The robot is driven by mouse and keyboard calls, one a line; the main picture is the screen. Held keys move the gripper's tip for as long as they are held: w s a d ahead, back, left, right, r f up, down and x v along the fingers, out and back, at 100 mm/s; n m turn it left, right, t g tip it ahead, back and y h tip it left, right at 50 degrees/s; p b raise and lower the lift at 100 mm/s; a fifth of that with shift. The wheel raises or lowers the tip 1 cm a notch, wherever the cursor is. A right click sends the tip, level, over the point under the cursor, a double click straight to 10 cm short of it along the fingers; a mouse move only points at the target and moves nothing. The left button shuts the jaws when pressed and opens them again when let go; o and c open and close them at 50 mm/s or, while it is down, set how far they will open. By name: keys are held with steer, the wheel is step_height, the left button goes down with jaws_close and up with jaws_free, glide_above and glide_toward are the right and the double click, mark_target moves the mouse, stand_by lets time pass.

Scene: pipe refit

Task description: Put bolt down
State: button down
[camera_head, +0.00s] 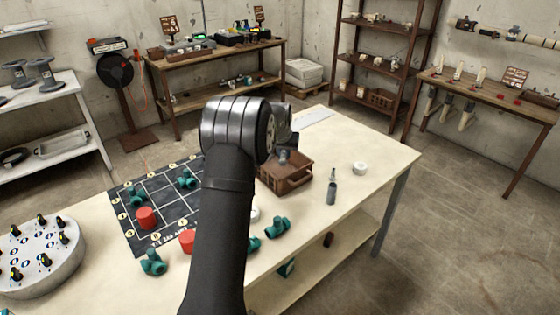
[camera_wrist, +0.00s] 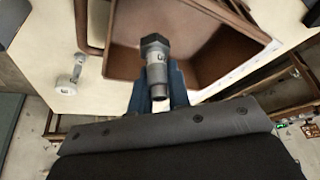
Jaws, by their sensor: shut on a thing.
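The bolt (camera_wrist: 155,58) is dark and hex-headed, with a lighter grey labelled shank. In the wrist view it sits between the two blue fingers of my gripper (camera_wrist: 160,88), which is shut on it. Behind it in that view is the brown open box (camera_wrist: 122,38), whose visible inside looks empty. In the head view the box (camera_head: 288,181) stands on the table, with my gripper (camera_head: 285,157) at its top. My arm hides part of the box there, and the bolt's height above the box floor is hard to judge.
A white ring (camera_head: 360,168) and a small grey upright item (camera_head: 331,190) stand on the table (camera_head: 373,207) right of the box. A dark gridded mat (camera_head: 134,225) with teal fittings and red pieces lies left of my arm. More teal fittings (camera_head: 277,227) are near the front edge.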

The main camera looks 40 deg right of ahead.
mark_target(282, 165)
step_height(282, 165, down, 9)
steer(key=shift+f, duration=0.2)
stand_by(0.3)
steer(key=shift+f, duration=0.1)
steer(key=c, duration=1.4)
jaws_free()
steer(key=shift+f, duration=0.1)
steer(key=shift+o, duration=0.2)
steer(key=v, duration=1.2)
steer(key=x, duration=1.2)
steer(key=shift+f, duration=0.1)
steer(key=shift+r, duration=1.75)
